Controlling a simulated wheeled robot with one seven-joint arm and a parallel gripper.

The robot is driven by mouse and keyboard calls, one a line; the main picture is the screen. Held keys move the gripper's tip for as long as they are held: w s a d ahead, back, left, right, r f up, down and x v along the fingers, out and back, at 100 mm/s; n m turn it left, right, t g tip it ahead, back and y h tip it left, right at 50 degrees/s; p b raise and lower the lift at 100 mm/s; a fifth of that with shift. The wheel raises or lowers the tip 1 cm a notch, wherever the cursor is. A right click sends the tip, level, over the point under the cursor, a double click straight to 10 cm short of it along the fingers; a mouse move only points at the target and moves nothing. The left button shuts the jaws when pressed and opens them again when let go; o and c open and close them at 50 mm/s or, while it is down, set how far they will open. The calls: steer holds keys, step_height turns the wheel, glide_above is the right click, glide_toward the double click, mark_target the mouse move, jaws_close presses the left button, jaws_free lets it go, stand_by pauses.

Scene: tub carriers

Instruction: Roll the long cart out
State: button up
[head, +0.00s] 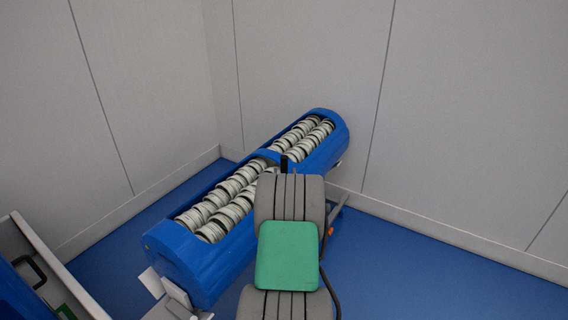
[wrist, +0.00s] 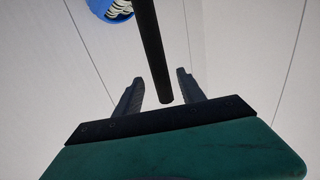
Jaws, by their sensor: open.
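The long cart (head: 185,258) is a blue rounded trough holding two rows of pale ribbed tubs. It stands at an angle in the corner, its far end close to the back wall. Its blue end (wrist: 103,8) shows at the top of the wrist view. My gripper (wrist: 160,76) is open, with dark fingers apart. A black bar (wrist: 152,45) comes down between the fingers in the picture; I cannot tell whether they touch it. In the head view my arm covers the cart's right side and hides my gripper.
Pale panel walls (head: 470,110) close off the left and back. A grey frame (head: 45,262) with a black handle stands at the lower left, near the cart. The blue floor (head: 430,275) is clear on the right.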

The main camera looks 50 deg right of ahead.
steer(key=p+x, duration=0.1)
steer(key=x, duration=0.5)
steer(key=shift+w+d, duration=0.2)
steer(key=shift+w, duration=0.1)
jaws_close()
steer(key=shift+s, duration=0.1)
stand_by(0.9)
